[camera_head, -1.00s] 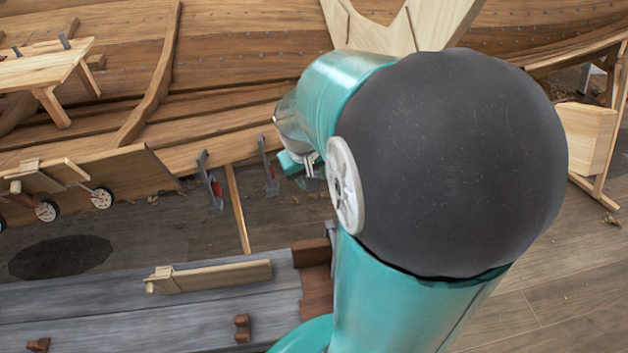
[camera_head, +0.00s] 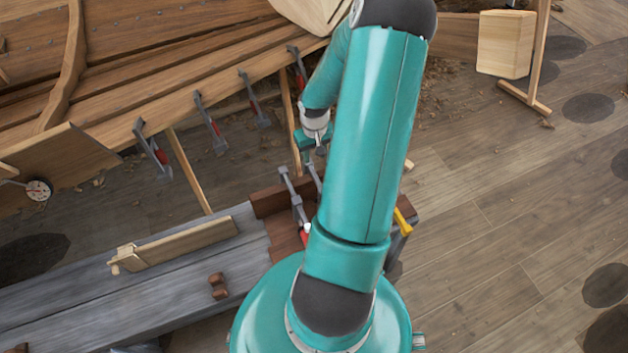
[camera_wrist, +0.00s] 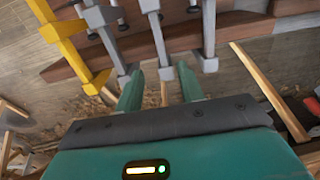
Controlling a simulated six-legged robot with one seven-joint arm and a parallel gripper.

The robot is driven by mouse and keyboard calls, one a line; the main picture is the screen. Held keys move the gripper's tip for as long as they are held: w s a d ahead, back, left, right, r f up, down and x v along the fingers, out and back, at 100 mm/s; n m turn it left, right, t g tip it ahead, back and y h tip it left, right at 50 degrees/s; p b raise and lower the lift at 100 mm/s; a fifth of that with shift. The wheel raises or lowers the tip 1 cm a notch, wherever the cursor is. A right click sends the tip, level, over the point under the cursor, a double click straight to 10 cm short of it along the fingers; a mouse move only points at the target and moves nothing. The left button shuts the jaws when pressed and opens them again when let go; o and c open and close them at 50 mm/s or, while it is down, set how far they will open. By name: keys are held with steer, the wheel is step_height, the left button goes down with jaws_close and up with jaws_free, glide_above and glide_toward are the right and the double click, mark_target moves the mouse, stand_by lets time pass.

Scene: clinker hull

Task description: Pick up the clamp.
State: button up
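Several grey bar clamps and a yellow clamp (camera_wrist: 66,45) stand at a reddish-brown wooden block in the wrist view. One grey clamp (camera_wrist: 158,42) lines up with the gap between my fingers; other grey clamps (camera_wrist: 104,38) (camera_wrist: 208,36) are on either side. My gripper (camera_wrist: 161,74) is open, and its fingertips are close to the middle clamp's lower end. I cannot tell whether they touch it. In the head view, a grey clamp (camera_head: 294,198) and the yellow clamp (camera_head: 403,222) show beside my arm, which hides others. My gripper (camera_head: 315,150) is small and partly hidden there.
More clamps (camera_head: 210,124) with red parts hang along the hull's edge (camera_head: 110,130). A grey bench (camera_head: 60,300) bears a wooden tool (camera_head: 175,245). A thin wooden prop (camera_head: 188,170) stands under the hull. The floor (camera_head: 500,210) at right is largely clear; a pale block (camera_head: 505,43) stands behind.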

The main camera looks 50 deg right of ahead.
mark_target(314, 173)
step_height(314, 173, down, 10)
steer(key=shift+r, duration=0.2)
steer(key=shift+c, duration=0.2)
jaws_close()
steer(key=shift+w+r, duration=0.1)
stand_by(1.3)
